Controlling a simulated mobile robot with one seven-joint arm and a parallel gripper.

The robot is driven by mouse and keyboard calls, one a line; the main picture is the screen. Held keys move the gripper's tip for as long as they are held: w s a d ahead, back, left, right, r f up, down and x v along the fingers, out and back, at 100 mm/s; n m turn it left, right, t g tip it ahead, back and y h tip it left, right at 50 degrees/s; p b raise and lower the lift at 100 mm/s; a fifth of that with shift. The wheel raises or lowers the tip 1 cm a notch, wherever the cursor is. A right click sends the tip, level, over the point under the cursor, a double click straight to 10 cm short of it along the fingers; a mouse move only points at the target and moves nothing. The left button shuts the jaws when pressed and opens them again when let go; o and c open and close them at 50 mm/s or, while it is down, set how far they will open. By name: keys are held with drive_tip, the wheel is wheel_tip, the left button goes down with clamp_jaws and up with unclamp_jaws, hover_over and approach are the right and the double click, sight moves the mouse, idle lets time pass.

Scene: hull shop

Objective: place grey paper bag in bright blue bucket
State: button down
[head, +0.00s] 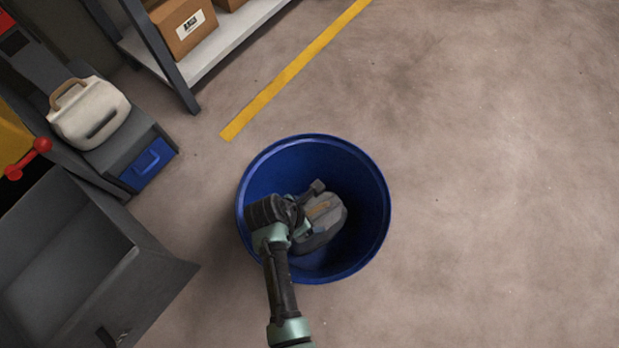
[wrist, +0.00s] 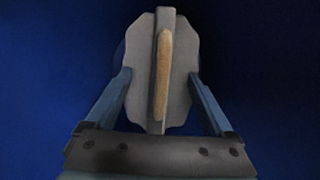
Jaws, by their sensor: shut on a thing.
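The bright blue bucket (head: 375,215) stands on the floor at the middle of the head view, its open top facing up. The grey paper bag (head: 322,225) shows within the bucket's rim, held by my gripper (head: 312,205). In the wrist view the bag (wrist: 178,95) has a tan handle strip along its top, and my gripper (wrist: 160,100) has one finger on each side of it. Blue bucket surface fills the background there. The bag's underside is hidden, so I cannot tell whether it touches the bucket floor.
A grey open bin (head: 70,255) stands at the lower left. A cream bag (head: 90,113) sits on a grey unit with a blue drawer (head: 148,163). A shelf with cardboard boxes (head: 183,25) is at the top left. A yellow line (head: 290,72) crosses the floor; the right side is clear.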

unclamp_jaws()
drive_tip(key=shift+f, duration=0.1)
